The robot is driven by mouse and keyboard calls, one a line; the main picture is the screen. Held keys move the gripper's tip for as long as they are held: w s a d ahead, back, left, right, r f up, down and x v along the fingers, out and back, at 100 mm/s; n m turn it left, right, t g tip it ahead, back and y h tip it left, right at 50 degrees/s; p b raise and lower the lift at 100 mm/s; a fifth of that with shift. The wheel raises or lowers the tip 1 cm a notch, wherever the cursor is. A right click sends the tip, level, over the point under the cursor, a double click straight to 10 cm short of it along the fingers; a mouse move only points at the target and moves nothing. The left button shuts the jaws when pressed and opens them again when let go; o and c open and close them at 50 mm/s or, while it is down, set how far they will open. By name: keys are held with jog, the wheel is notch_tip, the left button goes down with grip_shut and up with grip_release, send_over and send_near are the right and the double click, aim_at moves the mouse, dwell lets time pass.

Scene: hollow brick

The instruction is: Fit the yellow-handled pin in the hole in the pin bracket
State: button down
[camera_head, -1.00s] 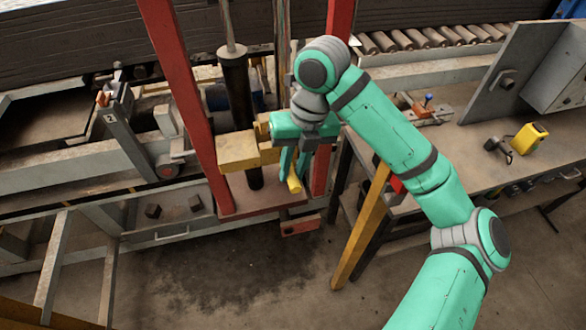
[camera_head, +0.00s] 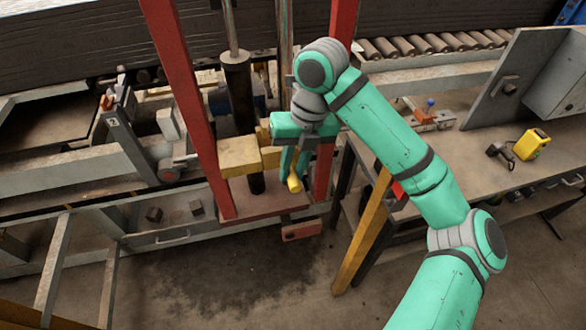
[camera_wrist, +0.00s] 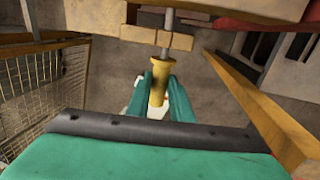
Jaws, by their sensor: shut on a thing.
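The yellow-handled pin is held in my gripper; its yellow handle (camera_head: 294,184) shows below the fingers in the head view. In the wrist view, the handle (camera_wrist: 158,82) sits between the two green fingers of my gripper (camera_wrist: 158,100), which are shut on it. The grey shaft (camera_wrist: 168,20) points away from my gripper, across the yellow pin bracket (camera_wrist: 135,33). I cannot tell whether the shaft is in the hole or in front of it. In the head view, the bracket (camera_head: 240,158) is just left of my gripper (camera_head: 293,170). The hole is hidden.
Red posts (camera_head: 184,110) stand on both sides of the bracket, the right one close behind my gripper. A dark cylinder (camera_head: 238,95) rises behind the bracket. A workbench (camera_head: 470,150) with a yellow device (camera_head: 532,143) is at right. Open floor (camera_head: 230,280) lies in front.

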jog(key=shift+w+a, duration=0.2)
jog(key=shift+w, duration=0.45)
jog(key=c, duration=1.5)
grip_release()
jog(key=r, duration=0.3)
jog(key=d+r, duration=0.1)
jog(key=r, duration=0.3)
jog(key=d+r, duration=0.1)
jog(key=r, duration=0.2)
jog(key=shift+w+r, duration=0.3)
jog(key=shift+w, duration=0.05)
jog(key=shift+a, duration=0.1)
